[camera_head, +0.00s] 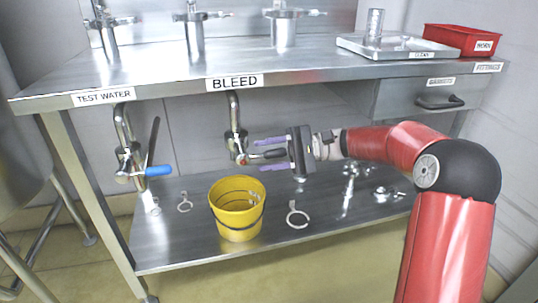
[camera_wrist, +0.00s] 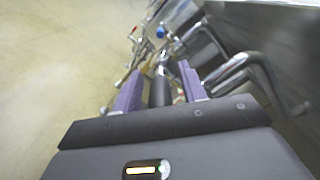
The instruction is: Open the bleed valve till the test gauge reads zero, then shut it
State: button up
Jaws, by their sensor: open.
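The bleed valve (camera_head: 236,142) hangs on a bent pipe below the table edge, under the BLEED label (camera_head: 234,82). Its dark lever (camera_head: 268,154) points right, toward my gripper. My gripper (camera_head: 268,155) is open and level, with one purple finger above the lever and one below. In the wrist view, the dark lever (camera_wrist: 160,88) lies between the two purple fingers of my gripper (camera_wrist: 158,88), with gaps at the sides. I cannot tell whether a finger touches it. I cannot make out a test gauge in either view.
A yellow bucket (camera_head: 238,208) stands on the lower shelf (camera_head: 180,240) below the bleed valve. The blue-handled test water valve (camera_head: 130,165) is to the left. Loose rings and fittings lie on the shelf. A drawer (camera_head: 425,98) is at the upper right.

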grip_shut()
